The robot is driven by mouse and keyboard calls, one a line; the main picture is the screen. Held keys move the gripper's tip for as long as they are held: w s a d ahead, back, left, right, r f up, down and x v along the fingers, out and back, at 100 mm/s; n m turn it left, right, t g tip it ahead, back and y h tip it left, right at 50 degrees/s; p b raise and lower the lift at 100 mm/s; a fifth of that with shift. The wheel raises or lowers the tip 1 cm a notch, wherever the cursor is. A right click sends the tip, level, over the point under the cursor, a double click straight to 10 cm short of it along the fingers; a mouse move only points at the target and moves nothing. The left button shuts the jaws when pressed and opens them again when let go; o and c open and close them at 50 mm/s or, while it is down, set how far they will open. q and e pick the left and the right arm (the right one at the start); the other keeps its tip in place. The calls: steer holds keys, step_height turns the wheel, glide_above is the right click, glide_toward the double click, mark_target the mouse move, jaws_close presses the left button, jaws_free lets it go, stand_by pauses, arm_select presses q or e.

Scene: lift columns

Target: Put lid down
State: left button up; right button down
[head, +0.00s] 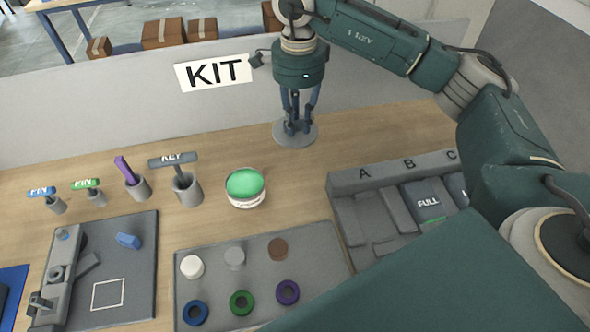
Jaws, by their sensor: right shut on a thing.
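My right gripper (298,120) points straight down at the back of the table, below the KIT sign's right side. Its fingers are shut on the middle of a flat grey round lid (283,137). The lid is level and at or close to the wooden table top; I cannot tell whether it touches. The fingers hide the part that they grip. A round white tub (247,202) with a green top surface stands in front and to the left of the lid, apart from it. My left gripper is not in view.
A grey tray (213,290) with discs and rings lies in front. Cups with KEY and PIN tools (187,190) stand left. A grey A-B-C rack (345,183) is right. A panel with a KIT sign (213,72) closes the back. Bare wood surrounds the lid.

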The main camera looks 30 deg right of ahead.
steer(key=p, duration=0.4)
glide_above(297, 180)
step_height(297, 180, down, 14)
steer(key=shift+f, duration=0.1)
step_height(297, 180, down, 3)
steer(key=shift+f+p, duration=0.15)
steer(key=shift+p, duration=0.4)
steer(key=shift+d+f, duration=0.1)
steer(key=shift+f, duration=0.25)
steer(key=shift+f, duration=0.2)
steer(key=c, duration=1.6)
jaws_free()
steer(key=shift+o, duration=0.2)
